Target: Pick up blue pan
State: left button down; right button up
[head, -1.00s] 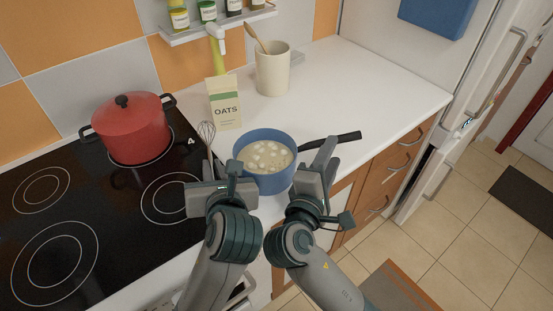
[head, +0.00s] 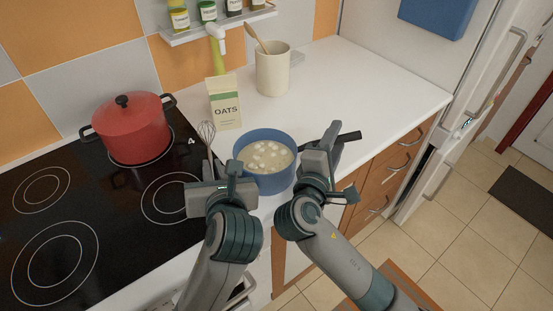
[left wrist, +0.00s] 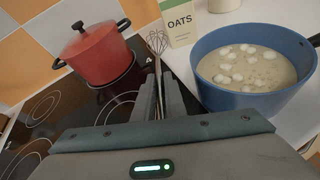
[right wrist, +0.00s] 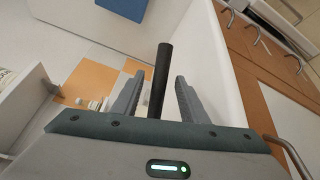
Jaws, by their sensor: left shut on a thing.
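The blue pan (head: 267,181) stands upright at the counter's front edge beside the cooktop, holding pale liquid with white lumps. It also shows in the left wrist view (left wrist: 238,103). Its black handle (head: 349,137) points right. In the right wrist view the handle (right wrist: 161,75) stands between the two parted fingers of my right gripper (right wrist: 155,98), with gaps on both sides. My right gripper (head: 328,145) hides part of the handle in the head view. My left gripper (left wrist: 159,92) is shut on a whisk (left wrist: 157,42), left of the pan.
A red lidded pot (head: 133,132) stands on the black cooktop (head: 115,205). An oats carton (head: 225,103) stands behind the pan, and a cream utensil holder (head: 272,70) stands further back. The white counter (head: 360,90) is clear to the right. Drawers are below it.

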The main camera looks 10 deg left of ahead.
grip_shut()
jog(key=shift+r, duration=0.2)
notch_tip(320, 180, up, 10)
jog(key=shift+f, duration=0.1)
dwell(0.7)
jog(key=shift+f, duration=0.2)
dwell(0.4)
jog(key=shift+f, duration=3.9)
